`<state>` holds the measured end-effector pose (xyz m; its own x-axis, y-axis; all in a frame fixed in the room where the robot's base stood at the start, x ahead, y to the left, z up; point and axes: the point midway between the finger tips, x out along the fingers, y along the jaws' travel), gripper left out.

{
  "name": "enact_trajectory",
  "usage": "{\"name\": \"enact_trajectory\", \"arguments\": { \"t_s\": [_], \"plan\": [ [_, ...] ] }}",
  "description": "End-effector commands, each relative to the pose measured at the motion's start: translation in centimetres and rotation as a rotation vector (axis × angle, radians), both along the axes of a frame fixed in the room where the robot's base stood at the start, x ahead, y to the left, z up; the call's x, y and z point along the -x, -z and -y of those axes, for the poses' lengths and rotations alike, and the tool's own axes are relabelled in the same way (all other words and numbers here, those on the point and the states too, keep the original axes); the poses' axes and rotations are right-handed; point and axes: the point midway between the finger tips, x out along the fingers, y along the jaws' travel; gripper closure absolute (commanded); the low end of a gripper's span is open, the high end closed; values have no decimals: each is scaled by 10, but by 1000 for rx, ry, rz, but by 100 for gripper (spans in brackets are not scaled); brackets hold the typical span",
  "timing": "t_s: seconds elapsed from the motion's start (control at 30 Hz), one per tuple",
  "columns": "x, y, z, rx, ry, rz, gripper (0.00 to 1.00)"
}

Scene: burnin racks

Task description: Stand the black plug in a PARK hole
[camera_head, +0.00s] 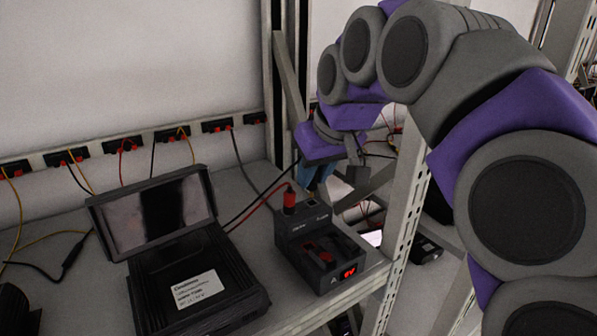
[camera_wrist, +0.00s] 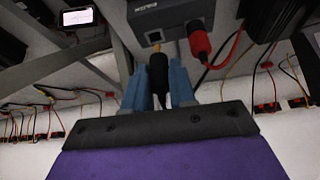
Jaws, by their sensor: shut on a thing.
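The black plug (camera_wrist: 158,72) is held upright between the two blue fingers of my gripper (camera_wrist: 160,88) in the wrist view. Its brass tip points at the dark device and appears close to a square socket (camera_wrist: 154,37) on it; whether it touches I cannot tell. In the head view my gripper (camera_head: 317,178) is above the back of the dark device (camera_head: 318,245), and its fingers hide most of the plug. A red plug (camera_head: 289,197) stands in the device's left back hole; it also shows in the wrist view (camera_wrist: 199,44). No PARK label is readable.
The device has a red lit display (camera_head: 348,272) and stands near the shelf's right edge. An open black case (camera_head: 190,270) with a raised lid is to its left. A slotted grey upright (camera_head: 405,225) is close on the right. Loose cables run behind.

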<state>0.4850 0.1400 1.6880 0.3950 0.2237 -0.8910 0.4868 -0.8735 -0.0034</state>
Motion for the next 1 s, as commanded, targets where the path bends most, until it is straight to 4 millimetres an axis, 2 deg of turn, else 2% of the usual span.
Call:
{"name": "enact_trajectory", "arguments": {
  "t_s": [0.47, 0.83, 1.0],
  "plan": [
    [1, 2, -32, 20, -3, 4, 94],
    [2, 0, -13, 11, 0, 5, 94],
    [2, 0, -17, 14, 0, 7, 94]
  ]
}}
